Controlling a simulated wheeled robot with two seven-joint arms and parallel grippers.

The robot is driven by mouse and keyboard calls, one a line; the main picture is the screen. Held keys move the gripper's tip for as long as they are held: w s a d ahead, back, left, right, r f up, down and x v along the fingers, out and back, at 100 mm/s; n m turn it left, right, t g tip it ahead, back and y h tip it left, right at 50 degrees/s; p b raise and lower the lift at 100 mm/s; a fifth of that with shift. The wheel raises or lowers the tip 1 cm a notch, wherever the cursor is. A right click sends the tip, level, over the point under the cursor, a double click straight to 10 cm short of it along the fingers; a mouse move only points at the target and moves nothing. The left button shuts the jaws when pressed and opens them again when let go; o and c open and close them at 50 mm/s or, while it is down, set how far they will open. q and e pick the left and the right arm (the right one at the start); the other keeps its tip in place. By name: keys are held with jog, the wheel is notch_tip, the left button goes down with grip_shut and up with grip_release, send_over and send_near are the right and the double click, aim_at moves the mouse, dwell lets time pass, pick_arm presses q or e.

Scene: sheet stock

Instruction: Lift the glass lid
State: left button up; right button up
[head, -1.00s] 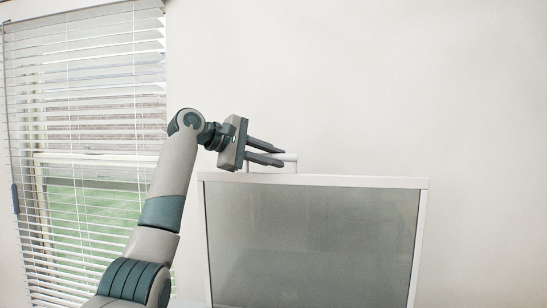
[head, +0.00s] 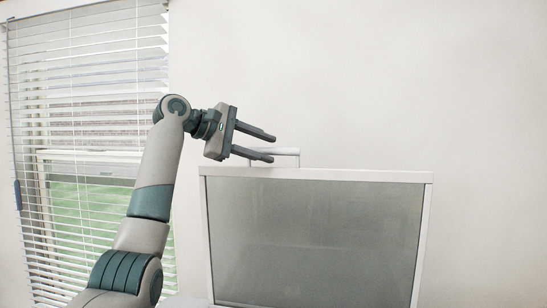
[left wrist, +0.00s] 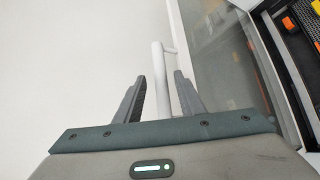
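The glass lid (head: 315,240) is a grey glass pane in a white frame, standing raised in the head view. A white bar handle (head: 288,152) sits on its top edge at the left. My left gripper (head: 273,148) is open at the handle. In the left wrist view the handle (left wrist: 160,75) runs between the two spread fingers (left wrist: 160,98), with gaps on both sides. The lid's glass (left wrist: 215,45) shows to the right there. My right gripper is in neither view.
A window with white blinds (head: 90,130) is at the left, and a plain pale wall (head: 400,80) is behind. In the left wrist view, orange and black items (left wrist: 300,25) show at the right, beyond the lid frame. Space above the lid is clear.

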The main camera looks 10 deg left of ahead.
pick_arm(q)
jog(key=b+v, duration=0.5)
jog(key=v, duration=0.8)
jog(key=shift+s, duration=0.2)
jog(key=shift+a, duration=0.15)
